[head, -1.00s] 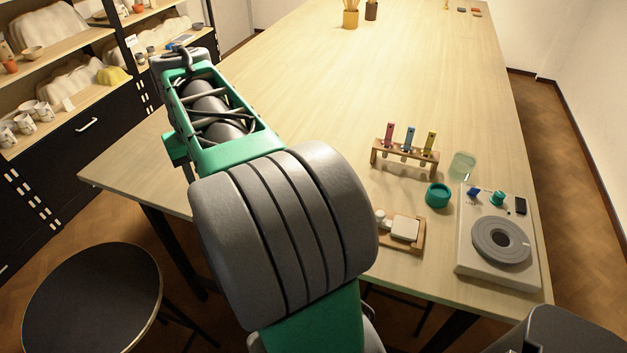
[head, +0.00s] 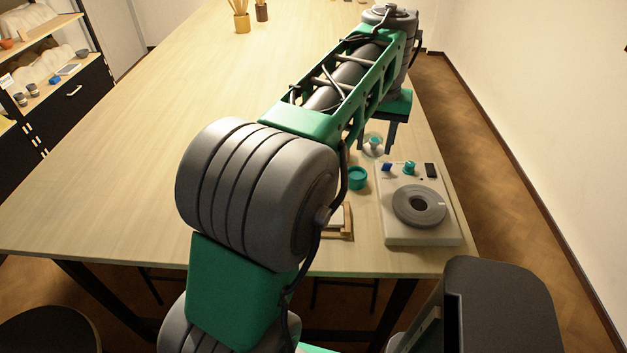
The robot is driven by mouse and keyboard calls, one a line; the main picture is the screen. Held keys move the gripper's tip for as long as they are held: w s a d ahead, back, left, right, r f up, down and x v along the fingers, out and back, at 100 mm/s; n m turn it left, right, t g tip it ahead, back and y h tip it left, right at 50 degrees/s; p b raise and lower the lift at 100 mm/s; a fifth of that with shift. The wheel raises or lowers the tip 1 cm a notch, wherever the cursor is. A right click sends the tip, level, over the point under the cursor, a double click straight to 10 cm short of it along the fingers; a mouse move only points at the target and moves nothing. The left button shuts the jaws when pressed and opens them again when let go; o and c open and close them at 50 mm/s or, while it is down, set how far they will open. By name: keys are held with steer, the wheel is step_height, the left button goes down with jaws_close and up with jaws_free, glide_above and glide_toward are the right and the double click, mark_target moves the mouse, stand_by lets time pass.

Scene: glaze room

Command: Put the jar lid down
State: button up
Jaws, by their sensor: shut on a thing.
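My gripper (head: 377,138) points down at the far end of my arm, over the right part of the table. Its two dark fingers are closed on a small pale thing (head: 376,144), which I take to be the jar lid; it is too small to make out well. The clear greenish glass jar (head: 372,151) stands at the same place in the picture, just behind or below the fingers. I cannot tell whether the lid touches it.
A teal round cup (head: 357,178) stands in front of the jar. A white device (head: 418,225) with a grey disc is to the right. A wooden tray (head: 345,222) is partly hidden by my arm. The table's left side (head: 120,180) is clear.

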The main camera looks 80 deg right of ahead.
steer(key=w+f, duration=0.3)
steer(key=w, duration=0.1)
steer(key=w+f, duration=0.3)
steer(key=w, duration=0.2)
steer(key=w+f+p, duration=0.1)
steer(key=w+f, duration=0.2)
steer(key=w, duration=0.1)
steer(key=shift+w+d+f, duration=0.2)
steer(key=f, duration=0.3)
steer(key=shift+w, duration=0.2)
steer(key=shift+f, duration=0.25)
steer(key=o, duration=1.3)
steer(key=shift+f, duration=0.15)
